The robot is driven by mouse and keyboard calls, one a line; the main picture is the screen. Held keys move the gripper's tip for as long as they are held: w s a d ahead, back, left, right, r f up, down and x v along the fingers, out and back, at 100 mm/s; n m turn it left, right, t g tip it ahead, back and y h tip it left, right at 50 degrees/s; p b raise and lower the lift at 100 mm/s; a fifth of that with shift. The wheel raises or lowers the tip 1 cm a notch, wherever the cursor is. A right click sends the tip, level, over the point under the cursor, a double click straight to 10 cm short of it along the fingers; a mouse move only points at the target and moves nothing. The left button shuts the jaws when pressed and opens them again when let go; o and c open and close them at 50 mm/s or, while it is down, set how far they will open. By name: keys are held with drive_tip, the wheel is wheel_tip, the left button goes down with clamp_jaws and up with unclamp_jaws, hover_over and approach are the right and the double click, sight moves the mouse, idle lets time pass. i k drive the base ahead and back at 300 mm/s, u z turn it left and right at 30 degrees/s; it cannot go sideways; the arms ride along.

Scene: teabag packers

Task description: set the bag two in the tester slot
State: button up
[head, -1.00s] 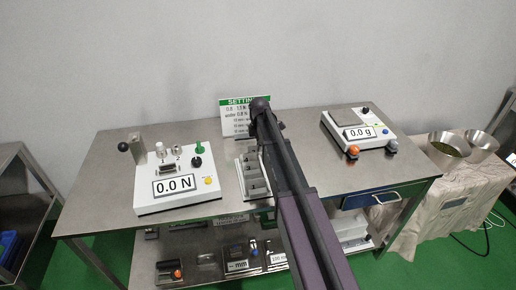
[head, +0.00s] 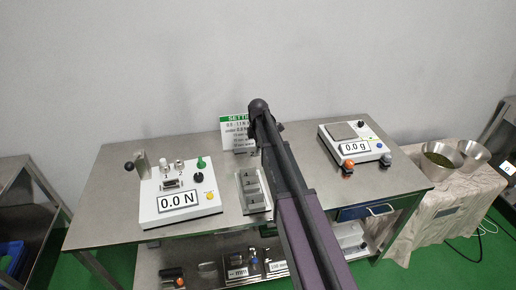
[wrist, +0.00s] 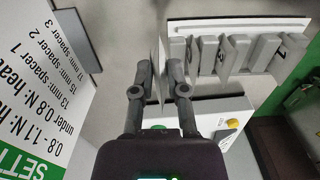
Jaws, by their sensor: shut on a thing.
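My gripper (wrist: 158,80) is shut on a thin pale bag (wrist: 155,45), seen almost edge-on between the fingers in the wrist view. In the head view my arm hides the gripper and the bag. The white tester (head: 203,209), reading 0.0 N, stands on the steel table at the left in the head view. Its dark slot part (head: 172,184) lies above the display, below two posts marked 1 and 2. In the wrist view part of the tester (wrist: 222,139) with its yellow button shows below the bag, apart from it.
A numbered white rack (head: 262,207) stands right of the tester, partly behind my arm; it also shows in the wrist view (wrist: 240,27). A green-headed settings sign (head: 234,133) stands behind it. A scale (head: 335,155) reading 0.0 g sits at the right.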

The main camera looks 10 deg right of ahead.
sight(172, 187)
drive_tip(key=k, duration=1)
drive_tip(key=u, duration=0.6)
drive_tip(key=i, duration=0.8)
drive_tip(key=z, duration=0.05)
